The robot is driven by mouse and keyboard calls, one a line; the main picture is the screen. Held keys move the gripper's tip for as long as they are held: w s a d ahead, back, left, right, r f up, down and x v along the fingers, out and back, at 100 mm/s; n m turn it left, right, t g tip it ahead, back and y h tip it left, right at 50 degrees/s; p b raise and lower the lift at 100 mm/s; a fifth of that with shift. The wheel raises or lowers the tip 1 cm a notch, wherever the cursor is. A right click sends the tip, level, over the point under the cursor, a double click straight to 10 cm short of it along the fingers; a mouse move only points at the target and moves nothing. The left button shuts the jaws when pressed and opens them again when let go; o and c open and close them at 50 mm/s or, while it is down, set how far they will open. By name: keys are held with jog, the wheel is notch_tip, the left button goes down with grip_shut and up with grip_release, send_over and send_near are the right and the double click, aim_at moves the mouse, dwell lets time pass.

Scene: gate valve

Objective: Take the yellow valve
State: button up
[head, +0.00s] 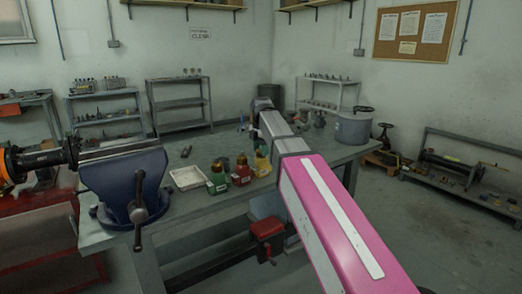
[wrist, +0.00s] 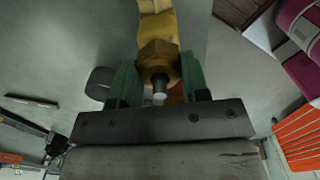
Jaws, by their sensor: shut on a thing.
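The yellow valve (wrist: 157,25) fills the top middle of the wrist view, with a hex nut and a threaded stem end facing the camera. My gripper (wrist: 158,82) has its green fingers on both sides of the nut, shut on the valve. In the head view a yellow valve (head: 263,162) shows at the bench, beside my arm and partly hidden by it. My gripper cannot be made out clearly there. I cannot tell whether the valve still touches the bench.
A red valve (head: 241,171) and a green valve (head: 217,180) stand close by on the bench (head: 190,215). A white tray (head: 187,178) lies left of them. A blue vise (head: 125,185) is at the left end. A grey bucket (head: 353,128) is at the back right.

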jog(key=shift+r, duration=0.8)
dwell(0.6)
jog(key=shift+r, duration=3.5)
